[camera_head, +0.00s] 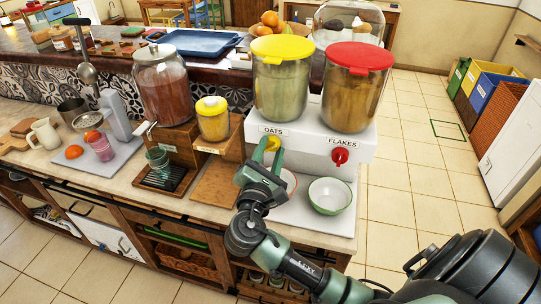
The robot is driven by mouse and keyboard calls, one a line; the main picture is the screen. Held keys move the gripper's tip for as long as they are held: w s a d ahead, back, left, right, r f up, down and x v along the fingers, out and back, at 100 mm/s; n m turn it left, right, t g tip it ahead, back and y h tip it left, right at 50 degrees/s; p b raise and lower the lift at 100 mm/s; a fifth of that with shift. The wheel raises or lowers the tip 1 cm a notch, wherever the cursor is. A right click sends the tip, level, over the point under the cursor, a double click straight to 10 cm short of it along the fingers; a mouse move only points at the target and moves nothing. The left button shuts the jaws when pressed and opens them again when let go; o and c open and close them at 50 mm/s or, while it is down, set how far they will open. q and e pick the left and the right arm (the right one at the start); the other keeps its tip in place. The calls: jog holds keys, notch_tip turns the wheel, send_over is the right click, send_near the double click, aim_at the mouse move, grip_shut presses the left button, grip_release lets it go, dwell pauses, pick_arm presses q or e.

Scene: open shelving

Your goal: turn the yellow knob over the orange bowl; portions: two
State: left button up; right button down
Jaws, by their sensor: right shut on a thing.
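The yellow knob (273,142) sits on the front of the white dispenser (318,140), under the yellow-lidded container (281,95) labelled OATS. My right gripper (268,151) reaches up from below and is shut on the yellow knob, covering part of it. The orange-rimmed bowl (292,181) stands below the knob, mostly hidden behind my gripper and wrist. What it holds is not visible. My left gripper is out of view.
A red knob (339,156) marked FLAKES is on the right, above a green-rimmed bowl (330,196). A wooden stand with a yellow-lidded jar (212,120) and a large glass dispenser (162,88) are close on the left. The counter ends just in front of the bowls.

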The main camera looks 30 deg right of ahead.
jog(key=shift+f+m+h+b, duration=0.15)
jog(key=shift+m+h+b, duration=0.15)
jog(key=shift+m+b, duration=3.5)
jog(key=shift+m+g+p, duration=0.3)
jog(key=shift+m+p, duration=0.2)
jog(key=shift+m, duration=0.1)
jog(key=c, duration=0.9)
grip_release()
jog(key=shift+b+v, duration=1.15)
jog(key=shift+v, duration=2.75)
